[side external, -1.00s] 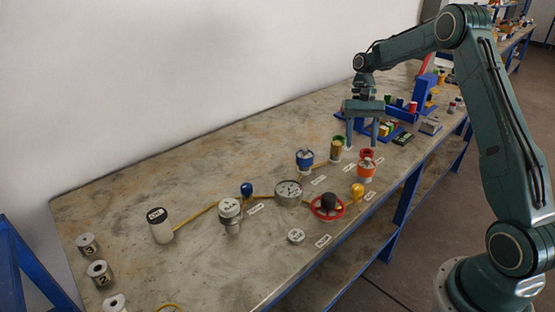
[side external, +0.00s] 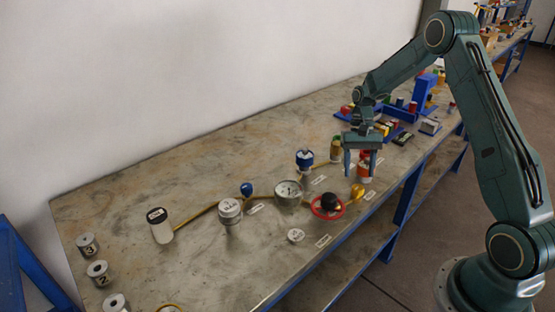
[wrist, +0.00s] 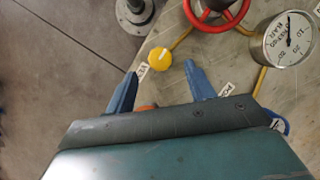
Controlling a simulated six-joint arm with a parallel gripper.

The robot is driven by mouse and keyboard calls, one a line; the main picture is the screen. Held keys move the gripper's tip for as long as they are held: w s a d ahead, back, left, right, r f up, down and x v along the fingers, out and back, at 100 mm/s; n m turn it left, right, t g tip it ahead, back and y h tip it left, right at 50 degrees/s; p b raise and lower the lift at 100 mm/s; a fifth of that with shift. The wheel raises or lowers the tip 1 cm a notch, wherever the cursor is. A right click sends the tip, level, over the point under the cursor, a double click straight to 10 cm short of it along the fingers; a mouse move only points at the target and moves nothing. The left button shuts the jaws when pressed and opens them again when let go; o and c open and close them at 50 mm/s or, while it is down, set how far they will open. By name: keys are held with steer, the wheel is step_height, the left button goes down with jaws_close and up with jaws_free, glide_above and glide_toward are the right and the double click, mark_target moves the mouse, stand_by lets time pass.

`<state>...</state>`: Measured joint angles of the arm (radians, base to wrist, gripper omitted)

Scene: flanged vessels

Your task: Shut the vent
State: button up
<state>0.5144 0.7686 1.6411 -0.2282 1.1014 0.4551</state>
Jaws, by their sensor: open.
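A yellow knob (side external: 357,191) stands near the bench's front edge; it is round in the wrist view (wrist: 160,59). A label (wrist: 142,70) beside it is partly readable, seemingly starting "VE". My gripper (side external: 360,172) points down, open and empty, in front of an orange-and-red fitting (side external: 366,178) in the side view. In the wrist view my fingers (wrist: 161,84) are spread, with the yellow knob just beyond their tips and apart from them. A bit of orange (wrist: 146,107) shows between the fingers near the palm; the rest is hidden.
A red handwheel (side external: 327,206) with a black centre and a round gauge (side external: 289,193) stand left of the yellow knob. A blue-topped fitting (side external: 304,160) and a brass-coloured fitting (side external: 336,148) stand behind. Yellow piping links several fittings. The bench's left rear is mostly clear.

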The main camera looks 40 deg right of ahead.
mark_target(358, 186)
steer(key=shift+x, duration=2.5)
steer(key=c, duration=1)
